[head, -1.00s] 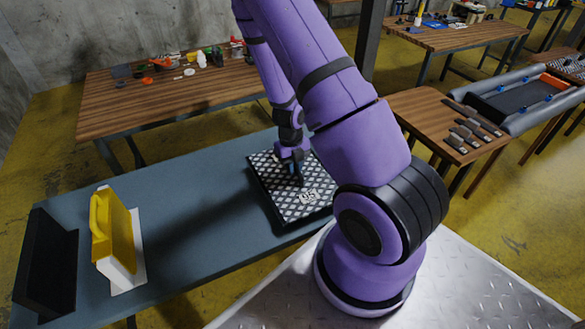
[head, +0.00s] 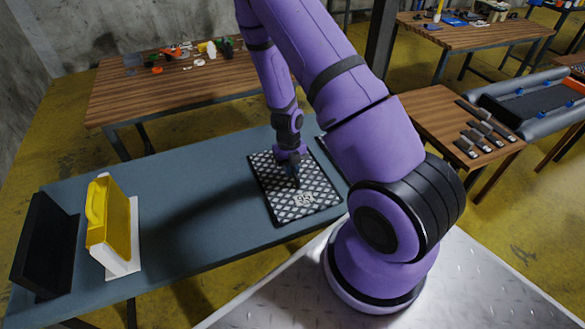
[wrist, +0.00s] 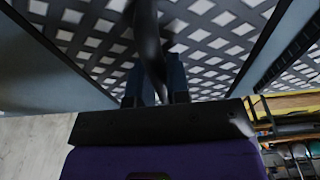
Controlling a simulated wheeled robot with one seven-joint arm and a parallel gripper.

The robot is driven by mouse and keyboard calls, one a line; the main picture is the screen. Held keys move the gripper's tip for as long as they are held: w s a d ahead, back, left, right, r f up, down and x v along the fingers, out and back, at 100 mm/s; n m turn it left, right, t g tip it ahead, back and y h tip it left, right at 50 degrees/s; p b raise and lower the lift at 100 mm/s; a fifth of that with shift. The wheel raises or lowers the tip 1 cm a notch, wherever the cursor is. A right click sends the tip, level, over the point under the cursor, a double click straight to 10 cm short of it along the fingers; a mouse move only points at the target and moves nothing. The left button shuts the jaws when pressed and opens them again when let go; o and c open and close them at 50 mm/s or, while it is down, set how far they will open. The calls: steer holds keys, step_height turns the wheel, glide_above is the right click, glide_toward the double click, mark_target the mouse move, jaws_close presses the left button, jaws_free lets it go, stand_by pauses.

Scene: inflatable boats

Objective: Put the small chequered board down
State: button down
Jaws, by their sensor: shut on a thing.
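The small chequered board (head: 318,184), black with pale diamonds, lies flat in the head view over the blue-grey table (head: 190,195). My gripper (head: 294,178) points down at the middle of it and is shut on it. In the wrist view the board (wrist: 205,40) fills the top, with the fingers (wrist: 155,90) reaching up to it. A dark bar crosses in front of the fingers, and the exact grip is hard to see. I cannot tell whether the board's underside touches the table.
A second dark-edged panel (head: 326,147) lies just right of the board, partly behind my arm. A yellow case (head: 105,215) against a white stand and a black angled stand (head: 45,245) are at the table's left. The table's middle is clear.

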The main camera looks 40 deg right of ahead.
steer(key=c, duration=1.1)
jaws_free()
steer(key=a+r+n+t+y, duration=0.15)
steer(key=r+n, duration=0.25)
steer(key=r, duration=0.4)
steer(key=w+a+r+n, duration=0.1)
steer(key=a+r+n, duration=0.15)
steer(key=r, duration=0.65)
steer(key=a+r+n+y, duration=0.15)
steer(key=r+n, duration=0.25)
steer(key=r, duration=0.4)
steer(key=s+a+r+n+t+h, duration=0.1)
steer(key=s+a+r+n+t, duration=0.1)
steer(key=s+r+n, duration=0.7)
steer(key=s+a+r+n+t+h, duration=0.2)
steer(key=s+a+r+n+t, duration=0.1)
steer(key=s+r+n, duration=0.7)
steer(key=shift+s+a+r+n, duration=0.2)
steer(key=shift+r+n, duration=2.05)
steer(key=shift+n, duration=2.6)
steer(key=shift+t, duration=0.25)
